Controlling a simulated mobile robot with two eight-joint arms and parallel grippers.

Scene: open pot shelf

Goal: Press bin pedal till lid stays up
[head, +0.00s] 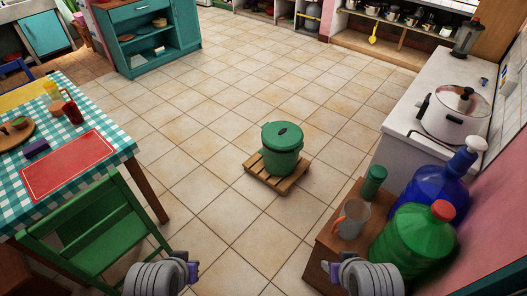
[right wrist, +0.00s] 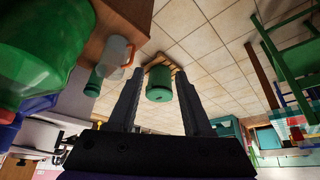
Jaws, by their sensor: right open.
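A green bin (head: 282,148) stands upright on a small wooden slatted pallet (head: 268,184) in the middle of the tiled floor in the head view. Its round green lid (head: 282,134) looks closed and has a dark spot on top. I cannot make out a pedal. The bin (right wrist: 159,86) and pallet also show in the right wrist view, beyond the fingers. My left gripper (head: 193,271) is at the bottom of the head view, far from the bin; its jaw state is unclear. My right gripper (head: 336,270) is open and empty, also well short of the bin.
A green chair (head: 95,228) and checkered table (head: 115,147) stand at left. At right, a low wooden stand (head: 318,262) holds a jug (head: 351,219) and large bottles (head: 413,238), close to my right arm. Floor around the bin is clear.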

